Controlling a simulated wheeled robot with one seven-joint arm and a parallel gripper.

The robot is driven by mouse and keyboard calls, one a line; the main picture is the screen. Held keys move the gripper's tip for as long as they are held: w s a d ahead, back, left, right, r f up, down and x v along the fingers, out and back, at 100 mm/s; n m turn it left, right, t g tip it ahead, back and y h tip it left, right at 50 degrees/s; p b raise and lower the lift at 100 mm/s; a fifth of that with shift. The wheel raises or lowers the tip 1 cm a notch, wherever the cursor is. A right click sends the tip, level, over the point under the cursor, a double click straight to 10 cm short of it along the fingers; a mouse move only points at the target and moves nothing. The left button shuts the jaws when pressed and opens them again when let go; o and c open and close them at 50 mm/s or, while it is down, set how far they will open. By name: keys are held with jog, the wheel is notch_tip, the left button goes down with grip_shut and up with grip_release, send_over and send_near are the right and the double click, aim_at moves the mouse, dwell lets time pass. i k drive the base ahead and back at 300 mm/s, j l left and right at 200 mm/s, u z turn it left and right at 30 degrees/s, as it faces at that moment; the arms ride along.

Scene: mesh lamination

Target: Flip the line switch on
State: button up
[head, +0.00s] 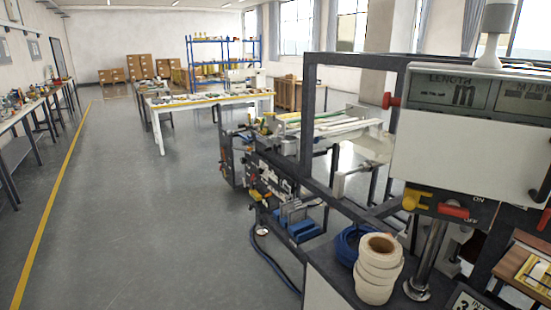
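A panel on the machine at the right carries a red switch lever (453,211) beside small ON and OFF labels (478,199). ON is printed above OFF. The lever lies roughly level, and I cannot tell which label it is set to. A yellow knob or handle (411,199) sits just left of it. My gripper cannot be made out in the head view.
The machine's dark frame (309,120) fills the right side, with a white display panel (470,145) above the switch. White tape rolls (378,268) stand in front. A white-topped table (205,102) stands farther back. The left floor (140,215) is clear.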

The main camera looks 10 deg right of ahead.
aim_at(452, 208)
jog(key=i+l+z, duration=0.1)
jog(key=z, duration=1.25)
jog(key=i+l, duration=0.05)
